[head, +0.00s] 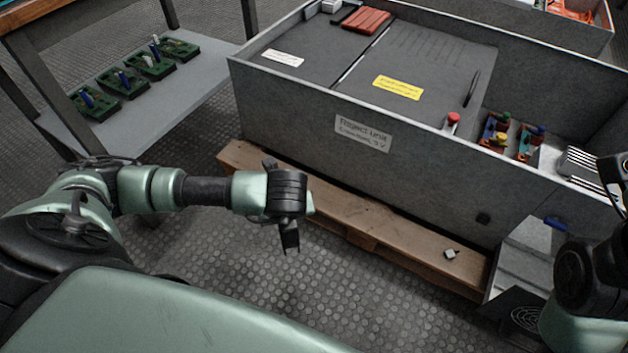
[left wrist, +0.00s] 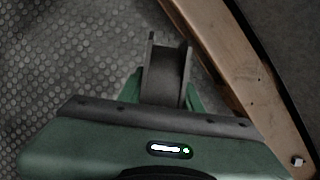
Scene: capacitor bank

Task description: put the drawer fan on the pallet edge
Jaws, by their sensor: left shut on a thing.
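My left gripper (left wrist: 165,98) is shut on a dark grey piece with two flat flanges and a recessed middle. It looks like the drawer fan (left wrist: 167,72) seen edge-on. In the head view the fan (head: 290,238) hangs below my left wrist, over the floor just in front of the wooden pallet. The pallet edge (head: 350,226) runs along the foot of the grey cabinet; in the left wrist view the pallet (left wrist: 225,62) lies to the right of the fan, apart from it. My right arm shows at the right, but its fingers are not visible.
A small grey cube (head: 450,254) lies on the pallet's right part. The grey cabinet wall (head: 290,125) rises behind the pallet. An open grey box (head: 525,260) and a dark grille (head: 526,318) stand at lower right. The pallet board between my left gripper and the cube is clear.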

